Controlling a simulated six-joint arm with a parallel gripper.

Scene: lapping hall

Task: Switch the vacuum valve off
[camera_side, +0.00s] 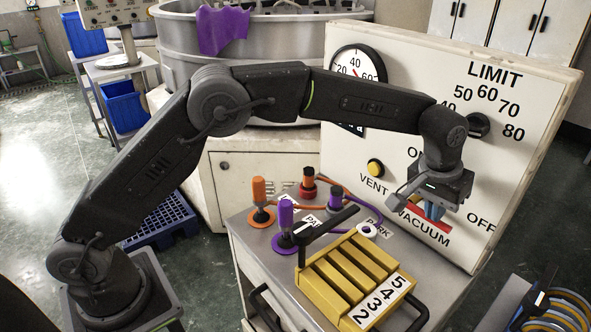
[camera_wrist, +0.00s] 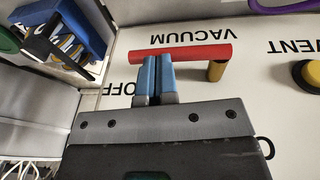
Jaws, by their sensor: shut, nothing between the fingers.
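The vacuum valve is a red bar handle (camera_wrist: 195,52) on a brass stem (camera_wrist: 217,70). In the side view, the handle (camera_side: 438,228) sits low on the white panel beside the VACUUM label, partly behind my gripper. The handle lies roughly level, with its free end toward the OFF mark (camera_side: 480,222); the ON mark is mostly hidden. My gripper (camera_side: 432,212) is shut and empty. Its blue fingertips (camera_wrist: 158,60) overlap the handle's edge near its free end; I cannot tell whether they touch it.
A yellow VENT button (camera_side: 376,167), a LIMIT knob (camera_side: 479,125) and a round gauge (camera_side: 357,66) share the panel. Below stands a bench top (camera_side: 252,230) with a yellow slotted block (camera_side: 352,262), and orange, red and purple plugs with hoses. Coiled hoses (camera_side: 548,310) are at lower right.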

